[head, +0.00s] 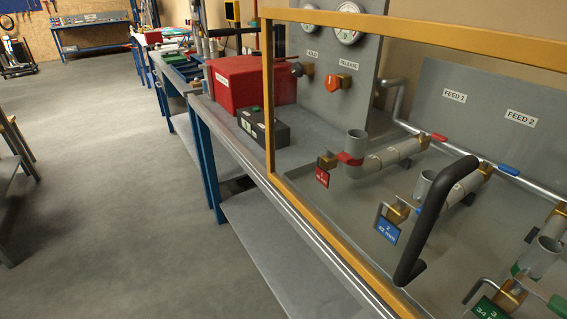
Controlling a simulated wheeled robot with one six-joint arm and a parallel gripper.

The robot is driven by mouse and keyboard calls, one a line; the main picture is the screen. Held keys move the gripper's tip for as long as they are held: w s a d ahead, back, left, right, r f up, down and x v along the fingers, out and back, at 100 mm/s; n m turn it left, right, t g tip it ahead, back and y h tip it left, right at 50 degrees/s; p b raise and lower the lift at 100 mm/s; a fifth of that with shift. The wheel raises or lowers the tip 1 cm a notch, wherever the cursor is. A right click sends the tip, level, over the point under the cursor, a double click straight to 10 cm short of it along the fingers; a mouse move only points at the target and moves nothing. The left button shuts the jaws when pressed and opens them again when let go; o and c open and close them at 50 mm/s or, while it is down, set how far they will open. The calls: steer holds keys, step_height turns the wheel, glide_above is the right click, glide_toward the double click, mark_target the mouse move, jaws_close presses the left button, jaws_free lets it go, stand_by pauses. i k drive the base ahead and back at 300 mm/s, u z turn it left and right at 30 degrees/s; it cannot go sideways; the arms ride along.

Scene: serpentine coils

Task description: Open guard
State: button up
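The guard is a yellow-orange frame (268,95) standing upright along the front of the bench, at the right of the head view. Its top and bottom rails run out of the picture on the right. A thick black bar handle (434,215) is on the guard's near side. The pipes behind show clearly through the frame, and I cannot tell whether a clear pane fills it. The guard stands in front of the valves and looks closed. My gripper is not in view.
Behind the guard are pipes with tagged valves, a panel with gauges (348,25) and a FEED panel (487,110). A red box (250,82) and a dark box (263,130) sit left of it on the bench. The grey floor (100,200) at left is mostly clear.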

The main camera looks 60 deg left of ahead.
mark_target(548, 54)
steer(key=u, duration=2.4)
steer(key=k, duration=0.6)
steer(key=z, duration=0.75)
steer(key=i, duration=0.45)
steer(key=u, duration=0.05)
steer(key=k, duration=1)
steer(key=u, duration=0.8)
steer(key=i, duration=0.85)
steer(key=z, duration=2.15)
